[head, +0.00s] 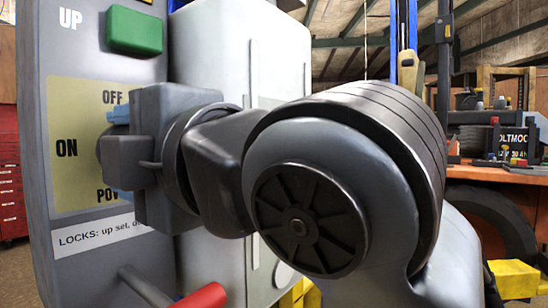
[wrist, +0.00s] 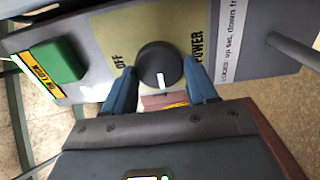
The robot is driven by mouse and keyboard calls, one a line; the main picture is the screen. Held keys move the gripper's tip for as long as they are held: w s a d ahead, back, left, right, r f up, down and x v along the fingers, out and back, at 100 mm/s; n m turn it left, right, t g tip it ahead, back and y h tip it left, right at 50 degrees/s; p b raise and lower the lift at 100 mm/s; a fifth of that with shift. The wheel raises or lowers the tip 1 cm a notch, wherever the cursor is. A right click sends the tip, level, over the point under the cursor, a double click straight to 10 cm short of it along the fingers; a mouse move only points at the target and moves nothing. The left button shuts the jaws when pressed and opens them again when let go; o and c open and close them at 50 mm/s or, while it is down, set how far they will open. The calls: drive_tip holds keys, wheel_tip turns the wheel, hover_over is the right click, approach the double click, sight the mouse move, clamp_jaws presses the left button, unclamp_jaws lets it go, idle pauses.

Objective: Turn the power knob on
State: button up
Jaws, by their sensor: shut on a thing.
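The power knob (head: 108,154) is a dark round knob on the yellow plate (head: 68,185) of the grey control panel. In the head view the plate reads OFF above the knob, ON to its left and POWER below. My gripper (head: 119,152) is at the knob with one blue finger above it and one below. In the wrist view the black knob (wrist: 158,60) sits between the two blue fingers of my gripper (wrist: 160,74), which is shut on it. Its white mark points to the picture's bottom, the ON side; the ON label is hidden there.
A green button (head: 135,30) by the UP label is above the plate. A lever with a red grip (head: 203,298) juts out below, under the LOCKS label (head: 100,236). A pale housing (head: 215,60) stands right behind the panel. A cluttered workbench (head: 490,172) is at right.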

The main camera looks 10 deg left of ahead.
drive_tip(key=shift+f, duration=0.15)
drive_tip(key=o, duration=1)
drive_tip(key=shift+d, duration=0.1)
drive_tip(key=v, duration=0.7)
drive_tip(key=shift+s+d, duration=0.2)
drive_tip(key=shift+d, duration=0.1)
drive_tip(key=shift+w, duration=0.1)
